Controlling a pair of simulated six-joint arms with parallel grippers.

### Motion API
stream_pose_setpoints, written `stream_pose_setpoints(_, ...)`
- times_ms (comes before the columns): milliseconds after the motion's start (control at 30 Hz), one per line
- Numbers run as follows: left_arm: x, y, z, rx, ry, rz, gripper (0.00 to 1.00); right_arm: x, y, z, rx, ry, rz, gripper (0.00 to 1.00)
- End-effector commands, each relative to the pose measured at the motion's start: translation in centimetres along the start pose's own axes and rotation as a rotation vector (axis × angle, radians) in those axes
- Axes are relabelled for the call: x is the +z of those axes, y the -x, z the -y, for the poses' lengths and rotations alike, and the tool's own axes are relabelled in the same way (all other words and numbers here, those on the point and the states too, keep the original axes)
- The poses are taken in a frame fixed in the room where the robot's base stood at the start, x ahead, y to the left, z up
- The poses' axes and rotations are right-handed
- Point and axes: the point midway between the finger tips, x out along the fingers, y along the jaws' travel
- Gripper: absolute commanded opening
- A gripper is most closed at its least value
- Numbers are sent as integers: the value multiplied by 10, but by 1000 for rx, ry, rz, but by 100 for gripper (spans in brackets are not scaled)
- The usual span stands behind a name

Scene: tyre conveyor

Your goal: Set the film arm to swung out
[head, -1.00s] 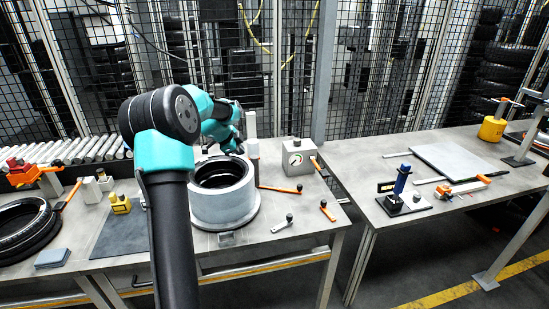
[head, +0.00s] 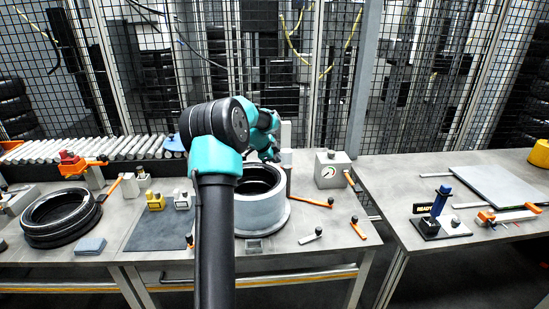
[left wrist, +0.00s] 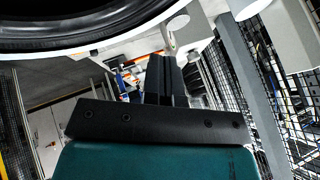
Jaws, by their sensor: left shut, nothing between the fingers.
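An orange bar with a dark end (head: 312,201) lies low beside the round grey drum (head: 262,212); it may be the film arm, but I cannot tell for sure. A slim pale post (head: 286,134) rises behind the drum, partly hidden by my left arm. My left arm's teal wrist is over the drum's back edge, and its fingers are hard to make out in the head view. In the left wrist view my left gripper (left wrist: 165,80) has its black fingers together and empty, with a dark round rim (left wrist: 90,30) at upper left. My right gripper is not in view.
A grey box with a dial (head: 331,169) stands right of the drum. Small orange and grey handles (head: 358,228) lie in front. Black tyres (head: 60,215) and a roller conveyor (head: 95,149) are at left. A second table with a blue-handled tool (head: 440,203) stands at right.

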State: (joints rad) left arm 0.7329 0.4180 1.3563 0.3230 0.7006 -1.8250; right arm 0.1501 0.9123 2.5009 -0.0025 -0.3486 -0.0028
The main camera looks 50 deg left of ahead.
Motion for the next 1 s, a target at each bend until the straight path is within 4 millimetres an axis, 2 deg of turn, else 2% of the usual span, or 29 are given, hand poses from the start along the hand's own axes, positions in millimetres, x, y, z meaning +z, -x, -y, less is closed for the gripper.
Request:
stream_pose_setpoints(200,0,-39,0,2,0,-1,0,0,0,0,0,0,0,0)
stream_pose_setpoints(400,-1,-62,0,1,0,-1,0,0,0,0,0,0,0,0)
stream_pose_setpoints(600,0,-70,0,-1,0,0,0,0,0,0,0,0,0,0)
stream_pose_setpoints(1000,1,-69,1,2,-4,-2,0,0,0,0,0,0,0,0)
